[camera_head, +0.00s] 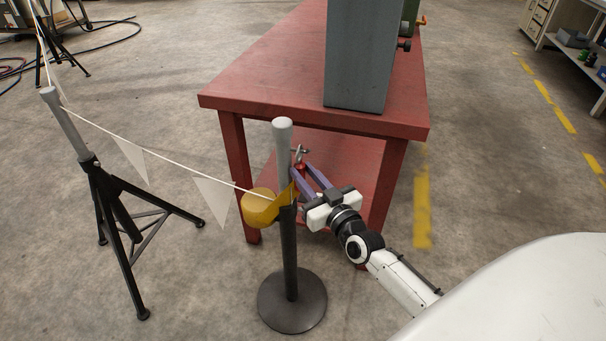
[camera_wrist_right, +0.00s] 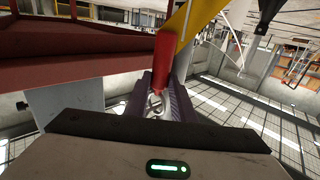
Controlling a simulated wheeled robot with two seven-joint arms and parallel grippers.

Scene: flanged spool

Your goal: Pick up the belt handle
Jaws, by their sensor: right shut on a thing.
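The belt handle (camera_head: 300,167) is a small red piece with a metal hook at its end, beside the top of the black post. In the right wrist view the red handle (camera_wrist_right: 163,62) stands between my purple fingers, with the metal hook (camera_wrist_right: 155,104) near the camera. A yellow piece (camera_wrist_right: 184,28) meets its far end. My right gripper (camera_head: 305,171) is shut on the handle, reaching up and left from the lower right. My fingers partly hide the handle. My left gripper is not in view.
The post (camera_head: 290,250) with a grey top stands on a round base and carries a yellow housing (camera_head: 260,207). A string of white pennants (camera_head: 128,158) runs to a black tripod (camera_head: 120,205). A red table (camera_head: 265,75) with a grey cabinet (camera_head: 357,60) stands close behind.

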